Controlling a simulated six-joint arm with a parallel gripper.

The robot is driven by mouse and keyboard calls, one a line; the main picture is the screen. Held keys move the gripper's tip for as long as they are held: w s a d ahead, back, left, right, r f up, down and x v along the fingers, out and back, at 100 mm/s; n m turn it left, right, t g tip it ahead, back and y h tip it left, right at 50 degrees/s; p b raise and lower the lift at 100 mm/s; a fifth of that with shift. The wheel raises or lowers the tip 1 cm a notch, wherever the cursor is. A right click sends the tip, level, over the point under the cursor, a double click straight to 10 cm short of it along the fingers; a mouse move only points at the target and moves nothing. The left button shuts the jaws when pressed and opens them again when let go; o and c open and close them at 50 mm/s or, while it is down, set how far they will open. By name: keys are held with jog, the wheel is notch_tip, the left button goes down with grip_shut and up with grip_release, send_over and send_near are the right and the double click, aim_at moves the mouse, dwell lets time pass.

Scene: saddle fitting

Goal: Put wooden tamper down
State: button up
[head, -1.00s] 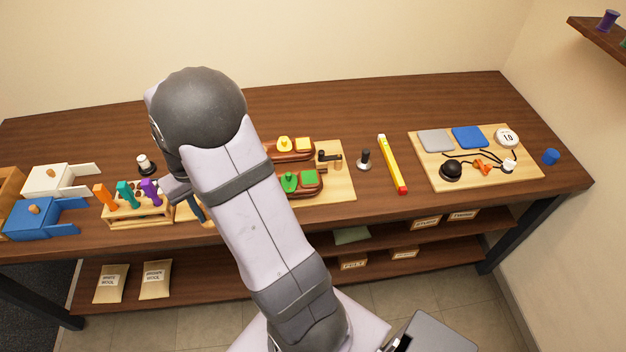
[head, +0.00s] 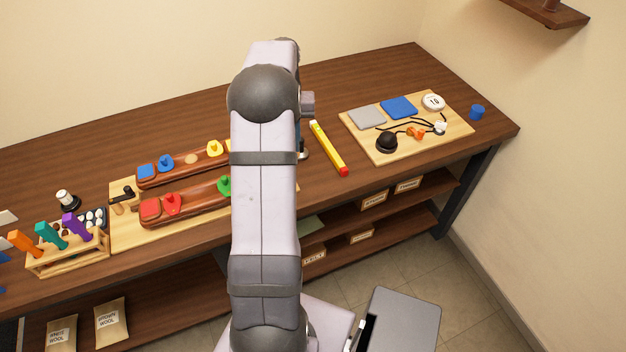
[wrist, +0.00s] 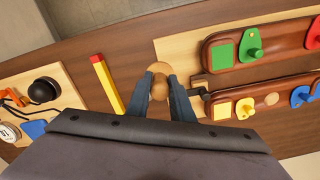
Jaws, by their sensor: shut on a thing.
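In the wrist view my gripper (wrist: 160,93) is shut on the wooden tamper (wrist: 158,69), whose round pale-wood end shows between and just beyond the blue fingertips. The tamper is above the brown bench top, between the yellow-and-red bar (wrist: 106,85) and the pale board (wrist: 175,48) with the saddle pieces. Whether its lower end touches the bench cannot be told. In the head view my arm hides the tamper and the fingers.
The long brown saddle blocks (head: 185,200) lie on the pale board, with coloured pegs and pads. A second board (head: 360,145) with pads, a black ball and cord lies to the right. A tool rack (head: 65,258) stands at left. Bare bench (head: 330,95) shows behind the bar.

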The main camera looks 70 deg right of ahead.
jog(key=s+d+m, duration=0.1)
jog(key=s+d, duration=0.2)
jog(key=s, duration=0.3)
jog(key=shift+w+f+p, duration=0.15)
jog(key=shift+f+p, duration=0.65)
jog(key=shift+f, duration=1.55)
jog(key=shift+w+f+p, duration=0.1)
jog(key=shift+f+p, duration=0.65)
jog(key=shift+f, duration=1.85)
jog(key=shift+f, duration=0.1)
jog(key=shift+f, duration=0.1)
jog(key=o, duration=0.9)
notch_tip(320, 180, up, 12)
jog(key=b, duration=0.4)
jog(key=shift+r, duration=0.2)
